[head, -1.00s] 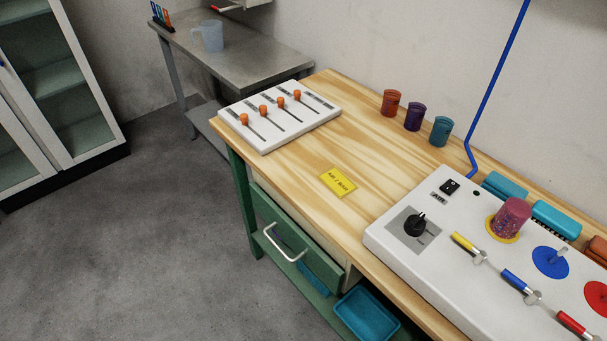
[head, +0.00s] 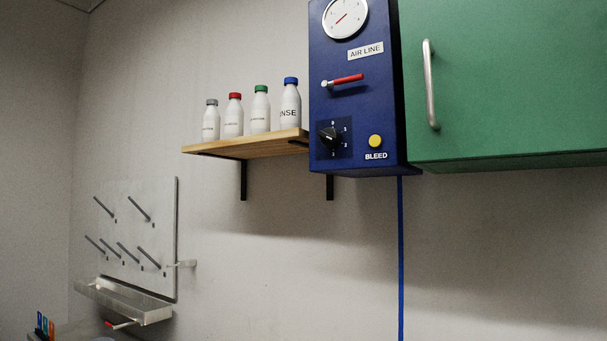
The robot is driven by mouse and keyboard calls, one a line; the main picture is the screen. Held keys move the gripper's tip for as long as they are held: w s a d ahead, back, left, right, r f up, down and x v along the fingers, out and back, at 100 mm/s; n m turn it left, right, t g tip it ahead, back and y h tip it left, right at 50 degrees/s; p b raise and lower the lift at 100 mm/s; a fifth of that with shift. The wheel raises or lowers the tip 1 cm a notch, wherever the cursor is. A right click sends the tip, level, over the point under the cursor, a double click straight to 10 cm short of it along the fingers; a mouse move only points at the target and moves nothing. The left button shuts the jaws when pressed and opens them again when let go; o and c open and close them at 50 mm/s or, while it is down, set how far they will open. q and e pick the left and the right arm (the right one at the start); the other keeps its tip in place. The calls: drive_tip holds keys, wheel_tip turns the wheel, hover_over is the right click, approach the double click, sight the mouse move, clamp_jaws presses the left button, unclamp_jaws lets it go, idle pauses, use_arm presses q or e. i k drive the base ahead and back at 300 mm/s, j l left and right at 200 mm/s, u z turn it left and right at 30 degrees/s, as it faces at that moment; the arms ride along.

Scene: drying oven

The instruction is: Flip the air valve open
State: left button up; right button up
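A dark blue box labelled AIR LINE (head: 322,108) hangs on the wall at the upper middle of the head view. The air valve, a red lever handle (head: 347,79) on a pale pivot, sits below the label. The lever lies nearly level, its free end to the right and slightly up. A round gauge (head: 346,17) is above it, cut off by the top edge. A black rotary knob (head: 328,137) and a yellow BLEED button (head: 375,141) are below it. Neither of my grippers is in view.
A green cabinet (head: 505,80) with a metal handle (head: 431,84) adjoins the box's right side. A wooden shelf (head: 245,147) with several white bottles is at its left. A pegboard (head: 135,235) with a metal trough (head: 125,300) hangs lower left. A blue tube (head: 400,260) runs down from the box.

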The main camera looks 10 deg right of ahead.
sight(329, 85)
drive_tip(key=i+j+z, duration=0.15)
drive_tip(key=z, duration=0.2)
drive_tip(key=i+j+z, duration=0.15)
drive_tip(key=z, duration=0.2)
drive_tip(key=i+j+z, duration=0.1)
drive_tip(key=j+z, duration=0.25)
